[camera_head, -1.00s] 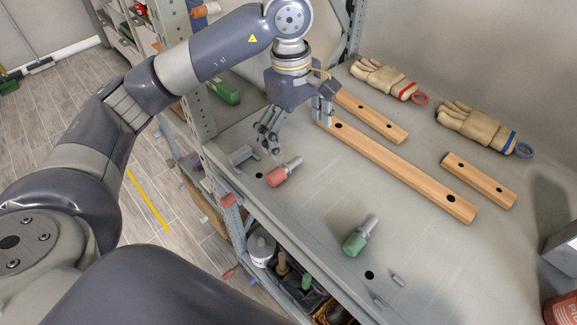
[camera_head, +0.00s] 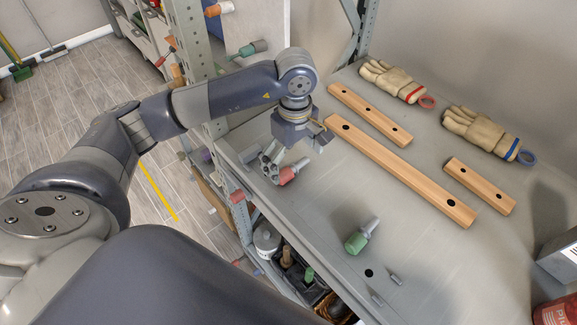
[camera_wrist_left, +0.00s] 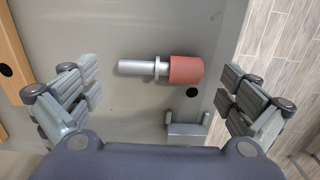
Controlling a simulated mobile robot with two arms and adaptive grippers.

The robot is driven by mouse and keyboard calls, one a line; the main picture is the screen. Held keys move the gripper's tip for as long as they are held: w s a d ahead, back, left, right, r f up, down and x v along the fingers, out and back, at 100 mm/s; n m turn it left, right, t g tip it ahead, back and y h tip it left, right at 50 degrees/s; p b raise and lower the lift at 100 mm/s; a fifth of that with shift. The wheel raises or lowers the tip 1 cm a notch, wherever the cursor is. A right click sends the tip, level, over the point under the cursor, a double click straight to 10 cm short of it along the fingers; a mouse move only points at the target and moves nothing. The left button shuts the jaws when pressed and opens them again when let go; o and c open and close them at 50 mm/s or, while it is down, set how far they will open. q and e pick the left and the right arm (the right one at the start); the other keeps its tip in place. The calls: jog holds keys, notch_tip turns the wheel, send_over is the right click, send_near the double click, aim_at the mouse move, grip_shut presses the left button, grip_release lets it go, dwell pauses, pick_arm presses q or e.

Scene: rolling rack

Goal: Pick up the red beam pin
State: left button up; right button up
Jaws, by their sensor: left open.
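The red beam pin (camera_head: 288,174) lies on its side on the grey shelf (camera_head: 330,205) near its front edge. It has a red head and a metal shaft. In the left wrist view the pin (camera_wrist_left: 186,69) lies crosswise, shaft to the left, between the spread fingers and forward of them. My left gripper (camera_head: 295,155) is open and empty, pointing down just above the pin and partly covering it in the head view. Its two fingers also show in the left wrist view (camera_wrist_left: 162,95), apart from the pin. My right gripper is out of view.
A green pin (camera_head: 357,242) lies further right on the shelf. Wooden beams (camera_head: 400,172) and gloves (camera_head: 480,130) lie behind. A small grey bracket (camera_wrist_left: 187,130) sits near the red pin, beside a dark hole. The shelf between the green pin and the long beam is clear.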

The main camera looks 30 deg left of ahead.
pick_arm(q)
jog(key=shift+f, duration=0.75)
jog(key=c, duration=1.5)
jog(key=shift+s, duration=0.25)
jog(key=shift+c, duration=1.1)
